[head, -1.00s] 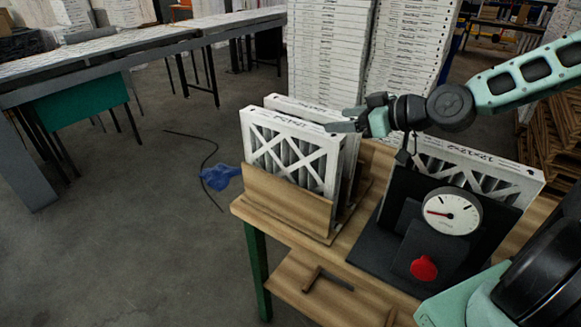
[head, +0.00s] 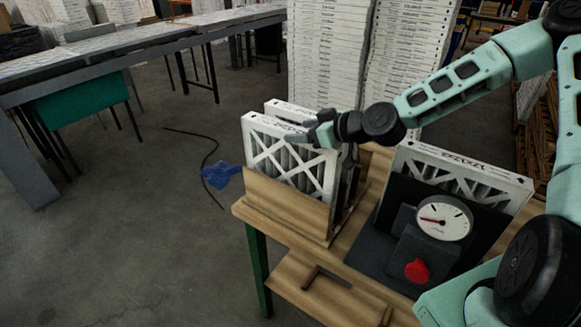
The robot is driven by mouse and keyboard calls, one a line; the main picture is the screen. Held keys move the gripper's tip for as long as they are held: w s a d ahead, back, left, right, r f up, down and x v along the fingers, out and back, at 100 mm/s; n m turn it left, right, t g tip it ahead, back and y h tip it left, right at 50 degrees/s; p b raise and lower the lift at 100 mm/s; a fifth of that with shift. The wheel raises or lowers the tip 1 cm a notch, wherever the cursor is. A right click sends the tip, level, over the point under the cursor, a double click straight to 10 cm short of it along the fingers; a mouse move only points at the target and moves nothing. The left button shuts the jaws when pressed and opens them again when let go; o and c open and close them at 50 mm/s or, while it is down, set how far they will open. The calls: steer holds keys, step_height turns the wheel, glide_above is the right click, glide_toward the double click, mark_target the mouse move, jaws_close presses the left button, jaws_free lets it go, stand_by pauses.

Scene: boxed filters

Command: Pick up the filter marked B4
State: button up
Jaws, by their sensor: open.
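Two white-framed filters stand upright in a wooden holder on the bench: a front filter (head: 262,150) with an X-shaped face and a rear filter (head: 285,106) mostly hidden behind it. A third filter (head: 412,154) stands behind the black gauge stand at right. Printing on the top edges is too small to read, so I cannot tell which is B4. My gripper (head: 303,137) is open, with its fingertips at the top edge of the front filter, toward its right end. I cannot tell whether it touches or straddles the frame.
The wooden holder (head: 283,205) stands at the left end of the wooden bench (head: 340,262). The gauge (head: 444,217) and red knob (head: 417,270) sit on the right. Tall stacks of white filters (head: 330,60) rise behind. Open floor lies left, with a blue rag (head: 218,175).

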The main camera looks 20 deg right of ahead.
steer(key=shift+w+a+f, duration=0.3)
steer(key=shift+w+a, duration=0.05)
steer(key=shift+w, duration=0.15)
steer(key=c, duration=1.4)
